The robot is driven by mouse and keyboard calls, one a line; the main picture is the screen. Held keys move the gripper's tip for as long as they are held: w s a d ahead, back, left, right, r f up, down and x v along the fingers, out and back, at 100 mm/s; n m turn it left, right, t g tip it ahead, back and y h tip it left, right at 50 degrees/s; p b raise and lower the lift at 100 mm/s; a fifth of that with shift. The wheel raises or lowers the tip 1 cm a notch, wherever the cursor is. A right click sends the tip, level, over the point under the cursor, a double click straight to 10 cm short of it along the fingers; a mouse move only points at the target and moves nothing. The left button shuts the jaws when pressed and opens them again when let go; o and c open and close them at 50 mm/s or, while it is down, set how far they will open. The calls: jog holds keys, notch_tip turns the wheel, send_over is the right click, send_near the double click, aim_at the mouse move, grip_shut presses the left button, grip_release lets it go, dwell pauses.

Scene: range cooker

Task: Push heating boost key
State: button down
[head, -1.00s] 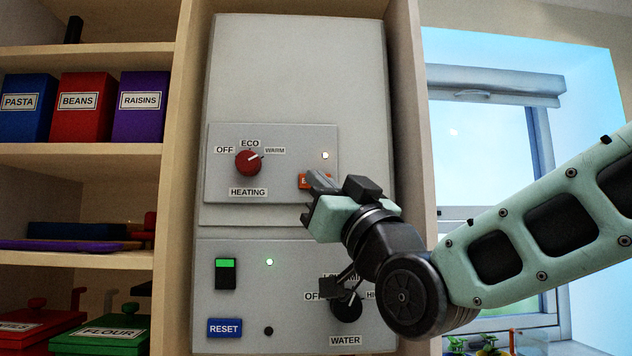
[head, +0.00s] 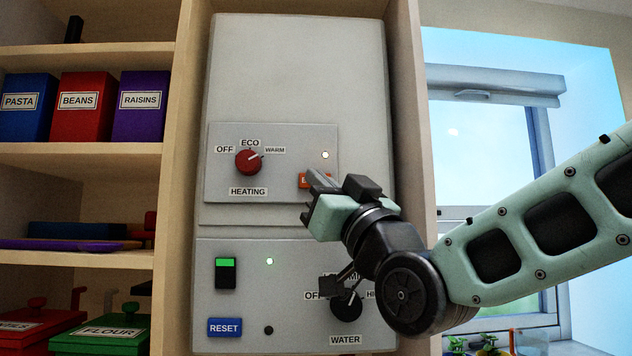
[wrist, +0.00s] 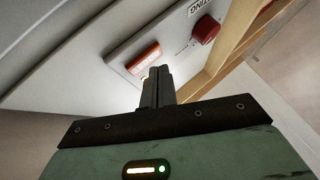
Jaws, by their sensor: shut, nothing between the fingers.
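The orange heating boost key (head: 304,181) sits at the lower right of the heating panel (head: 225,172). My gripper (head: 314,178) is shut and empty, its fingertips at the key and covering much of it in the head view. In the wrist view the key (wrist: 143,58) shows as an orange bar with lettering too blurred to read. The shut fingertips (wrist: 157,72) are right beside its lower right end there; I cannot tell whether they touch it. A small lit lamp (head: 325,155) is above the key.
The red heating knob (head: 248,162) is left of the key, pointing toward WARM. Below are a green-lit switch (head: 225,273), a blue RESET key (head: 225,328) and a black water knob (head: 346,306) partly behind my arm. Shelves with tins stand left; a window is right.

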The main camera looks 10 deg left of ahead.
jog(key=shift+w+a+b, duration=0.1)
jog(key=shift+w+b, duration=0.25)
jog(key=shift+w, duration=0.15)
dwell(0.3)
jog(key=shift+s+f+b, duration=0.1)
jog(key=shift+s+b, duration=0.1)
jog(key=shift+b, duration=0.15)
jog(key=shift+s+b, duration=0.4)
jog(key=shift+b, duration=0.1)
jog(key=shift+s, duration=0.1)
jog(key=shift+s+d+b, duration=0.3)
jog(key=shift+s+b, duration=0.35)
jog(key=shift+s, duration=0.3)
jog(key=shift+s+d+b, duration=0.3)
jog(key=shift+s+b, duration=0.3)
jog(key=shift+s, duration=0.3)
jog(key=shift+s+d+b, duration=0.3)
jog(key=shift+s+b, duration=0.35)
jog(key=shift+s, duration=0.3)
